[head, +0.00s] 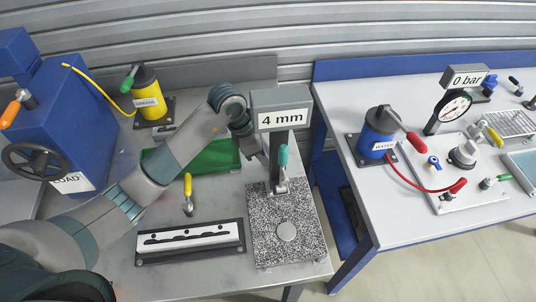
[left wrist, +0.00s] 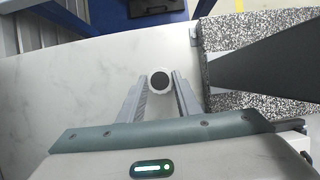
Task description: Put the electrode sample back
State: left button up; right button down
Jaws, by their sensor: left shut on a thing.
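My left gripper (head: 262,158) reaches in behind the gauge marked "4 mm" (head: 284,119), and its fingertips are partly hidden by the gauge in the head view. In the left wrist view the fingers (left wrist: 159,88) are shut on a small round piece, the electrode sample (left wrist: 160,80), with a dark face and a white rim. The sample is hidden in the head view. The gauge's speckled stone base (head: 262,222) carries a round grey disc (head: 286,231); the base also shows beside the gripper in the left wrist view (left wrist: 228,30). My right gripper is in neither view.
A black rack with a white strip (head: 190,240) lies at the front. A yellow-handled tool (head: 187,195) and a green tray (head: 225,154) are near my arm. A blue press (head: 65,120) and yellow canister (head: 147,95) stand left. A second bench (head: 410,220) is right, across a gap.

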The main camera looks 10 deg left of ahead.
pick_arm(q)
jog(key=shift+f, duration=0.15)
jog(key=o, duration=1.1)
jog(key=shift+o, duration=0.2)
jog(key=shift+r, duration=0.2)
jog(key=shift+a+r, duration=0.15)
jog(key=shift+r, duration=0.05)
jog(key=b+v, duration=0.5)
jog(key=v, duration=0.6)
jog(key=shift+r, duration=0.2)
